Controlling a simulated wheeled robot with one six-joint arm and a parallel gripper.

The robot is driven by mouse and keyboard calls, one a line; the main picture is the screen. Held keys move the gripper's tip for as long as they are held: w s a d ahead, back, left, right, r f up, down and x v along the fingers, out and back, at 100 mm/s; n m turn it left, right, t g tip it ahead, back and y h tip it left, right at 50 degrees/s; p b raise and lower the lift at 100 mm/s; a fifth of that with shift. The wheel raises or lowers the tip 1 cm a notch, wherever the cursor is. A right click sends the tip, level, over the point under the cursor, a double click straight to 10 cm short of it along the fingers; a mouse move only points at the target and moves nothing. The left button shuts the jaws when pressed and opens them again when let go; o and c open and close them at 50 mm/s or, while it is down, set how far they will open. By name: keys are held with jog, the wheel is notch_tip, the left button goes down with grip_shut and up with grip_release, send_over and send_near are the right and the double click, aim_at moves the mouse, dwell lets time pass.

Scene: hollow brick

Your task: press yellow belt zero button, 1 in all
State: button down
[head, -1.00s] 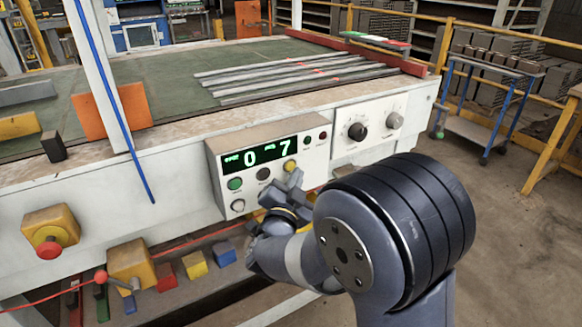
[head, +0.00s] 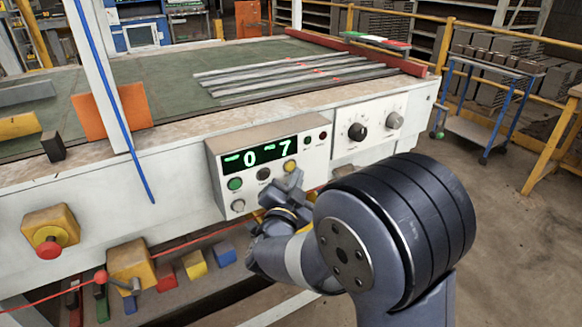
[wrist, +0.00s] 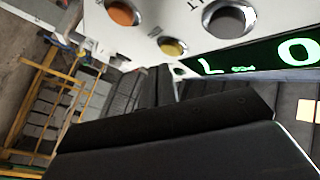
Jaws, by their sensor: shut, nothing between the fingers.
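The yellow button (head: 290,166) sits at the lower right of the display on the grey-white control box (head: 215,165). In the wrist view the yellow button (wrist: 172,46) shows just beyond the dark fingertips. My gripper (head: 295,180) is shut and empty, its tips just below and in front of the button. In the wrist view my gripper (wrist: 155,88) fills the lower middle. I cannot tell whether the tips touch the button. The display (head: 260,156) shows a green 0 and 7.
A green button (head: 235,184), a dark button (head: 264,174) and a grey knob (head: 238,205) are close by on the box. A panel with two knobs (head: 357,131) is to the right. A red mushroom button on a yellow box (head: 50,230) is at far left.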

jog(key=shift+w+a, duration=0.1)
dwell(0.7)
jog(key=shift+w+a, duration=0.15)
jog(key=shift+w, duration=0.1)
jog(key=shift+w+a+b, duration=0.2)
jog(key=shift+w+b, duration=0.1)
jog(key=shift+b, duration=0.05)
dwell(0.7)
jog(key=shift+s, duration=0.1)
jog(key=shift+s+d+b, duration=0.3)
jog(key=shift+s+d, duration=0.15)
jog(key=shift+s, duration=0.1)
jog(key=s+d, duration=0.1)
jog(key=s+d+b, duration=0.1)
jog(key=s, duration=0.2)
jog(key=shift+s+d, duration=0.1)
jog(key=shift+d, duration=0.3)
dwell(0.7)
